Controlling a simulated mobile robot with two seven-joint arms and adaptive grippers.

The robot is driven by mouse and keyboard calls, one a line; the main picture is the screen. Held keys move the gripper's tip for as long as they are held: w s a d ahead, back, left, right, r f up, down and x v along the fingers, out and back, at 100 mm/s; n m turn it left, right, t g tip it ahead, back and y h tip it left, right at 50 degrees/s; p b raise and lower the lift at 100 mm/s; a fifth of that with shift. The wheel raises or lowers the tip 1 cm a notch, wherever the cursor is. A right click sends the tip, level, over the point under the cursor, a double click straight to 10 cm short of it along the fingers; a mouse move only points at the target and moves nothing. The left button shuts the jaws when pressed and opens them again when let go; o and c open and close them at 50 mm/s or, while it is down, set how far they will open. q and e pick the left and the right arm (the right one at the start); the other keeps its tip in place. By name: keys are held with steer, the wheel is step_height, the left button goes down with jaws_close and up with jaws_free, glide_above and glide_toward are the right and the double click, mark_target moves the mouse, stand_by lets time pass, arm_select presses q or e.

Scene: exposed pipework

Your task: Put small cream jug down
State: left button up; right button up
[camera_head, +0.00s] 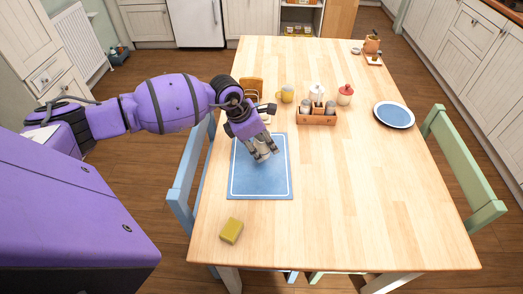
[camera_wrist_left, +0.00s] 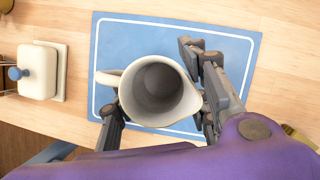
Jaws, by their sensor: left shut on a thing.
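The small cream jug (camera_wrist_left: 154,92) shows from above in the wrist view, with its open mouth toward the camera and its handle at the left. My left gripper (camera_head: 263,154) is over the blue placemat (camera_head: 247,190) in the head view. In the wrist view my left gripper (camera_wrist_left: 158,105) has fingers on both sides of the jug and is shut on it. In the head view the gripper mostly hides the jug. I cannot tell whether its base touches the placemat (camera_wrist_left: 108,40). My right gripper is not in view.
A butter dish (camera_wrist_left: 40,72) with a blue knob stands beside the placemat. A yellow mug (camera_head: 287,95), a wooden caddy (camera_head: 316,119) and a red-lidded pot (camera_head: 345,95) stand behind. A sponge (camera_head: 231,231) lies in front. A blue plate (camera_head: 394,115) is at right. The table's centre right is clear.

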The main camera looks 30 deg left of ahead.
arm_select(q)
steer(key=f, duration=0.3)
steer(key=shift+w+a+f, duration=0.15)
steer(key=shift+w+f, duration=0.05)
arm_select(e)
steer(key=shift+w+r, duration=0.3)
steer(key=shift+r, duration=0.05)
arm_select(q)
steer(key=shift+s+f, duration=0.1)
steer(key=shift+f, duration=0.15)
steer(key=o, duration=1.3)
steer(key=shift+c, duration=0.2)
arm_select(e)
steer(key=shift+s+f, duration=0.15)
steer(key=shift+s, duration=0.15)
